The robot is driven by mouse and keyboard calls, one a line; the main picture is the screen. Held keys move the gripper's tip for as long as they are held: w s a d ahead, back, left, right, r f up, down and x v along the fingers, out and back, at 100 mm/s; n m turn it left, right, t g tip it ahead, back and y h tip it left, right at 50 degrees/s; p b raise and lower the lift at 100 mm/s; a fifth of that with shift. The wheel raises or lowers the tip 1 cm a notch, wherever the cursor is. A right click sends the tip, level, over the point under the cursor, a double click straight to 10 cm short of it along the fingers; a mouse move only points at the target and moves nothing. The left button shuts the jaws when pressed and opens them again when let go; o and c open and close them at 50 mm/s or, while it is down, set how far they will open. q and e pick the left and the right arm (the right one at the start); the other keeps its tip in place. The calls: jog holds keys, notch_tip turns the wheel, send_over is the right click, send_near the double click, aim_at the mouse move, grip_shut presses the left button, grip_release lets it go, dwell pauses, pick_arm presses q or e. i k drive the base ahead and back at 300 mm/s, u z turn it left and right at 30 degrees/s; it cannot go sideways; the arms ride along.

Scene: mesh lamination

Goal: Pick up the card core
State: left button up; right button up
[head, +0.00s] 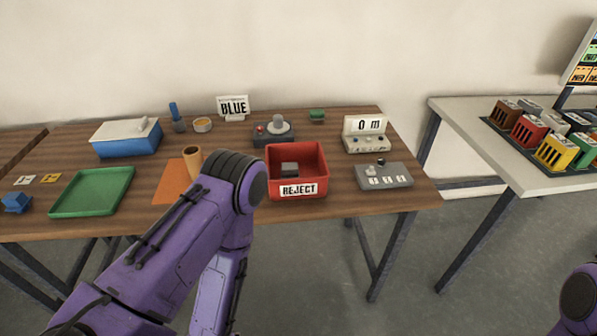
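The card core (192,160) appears to be the short brown tube on the wooden table in the head view. It stands upright at the right side of an orange sheet (172,181). My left arm crosses in front, and its purple links hide the right part of the sheet and come close to the tube's lower edge in the picture. My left gripper is out of frame. Only a piece of my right arm shows at the lower right corner, and its gripper is out of view.
A green tray (92,212) and a blue box with a white lid (127,146) stand left of the tube. A red REJECT bin (315,165) stands to the right, with grey control units beyond. A white table (478,140) with coloured holders (528,129) is at right.

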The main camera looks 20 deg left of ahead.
aim_at(193, 155)
jog(key=u, duration=1.5)
jog(key=k, duration=0.45)
jog(key=u, duration=1)
jog(key=i, duration=0.8)
jog(key=z, duration=1.65)
jog(key=i, duration=0.1)
jog(key=z, duration=0.25)
